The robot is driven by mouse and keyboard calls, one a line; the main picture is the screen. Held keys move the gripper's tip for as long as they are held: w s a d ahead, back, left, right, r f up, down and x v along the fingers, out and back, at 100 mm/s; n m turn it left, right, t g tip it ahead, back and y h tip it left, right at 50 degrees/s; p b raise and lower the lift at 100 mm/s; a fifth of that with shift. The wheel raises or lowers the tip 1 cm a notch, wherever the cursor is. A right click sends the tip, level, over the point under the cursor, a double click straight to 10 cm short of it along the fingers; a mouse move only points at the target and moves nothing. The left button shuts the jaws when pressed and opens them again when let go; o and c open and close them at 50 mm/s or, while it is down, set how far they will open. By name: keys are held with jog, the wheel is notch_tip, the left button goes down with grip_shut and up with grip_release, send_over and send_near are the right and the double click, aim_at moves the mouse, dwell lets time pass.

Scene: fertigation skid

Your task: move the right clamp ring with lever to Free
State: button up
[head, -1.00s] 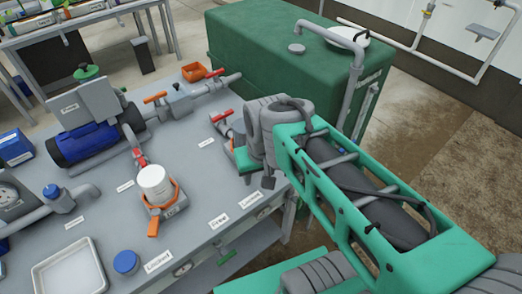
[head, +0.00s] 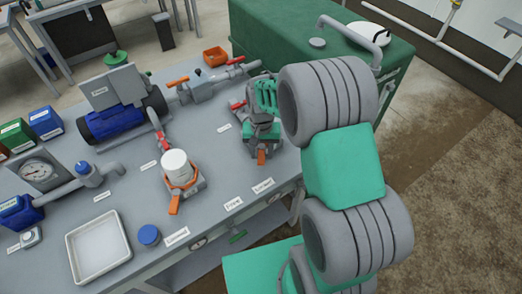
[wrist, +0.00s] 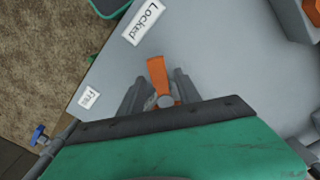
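The right clamp ring (head: 250,149) is on the bench near its right end, mostly covered by my gripper in the head view. Its orange lever (wrist: 158,78) points towards the "Locked" label (wrist: 143,22) in the wrist view. The "Free" label (wrist: 88,97) lies to the lower left, near the bench corner. My gripper (wrist: 158,92) is open, its two grey fingers on either side of the lever, with a gap visible at the left finger. The lever also shows below my gripper in the head view (head: 261,157). The ring body is hidden in the wrist view.
The left clamp ring (head: 186,189) with a white canister (head: 177,164) stands to the left. A red-handled valve (head: 238,104) is close behind my gripper. A green tank (head: 270,50) stands beyond the bench. The bench top in front of the lever is clear.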

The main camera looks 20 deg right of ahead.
grip_shut()
dwell(0.4)
dwell(1.0)
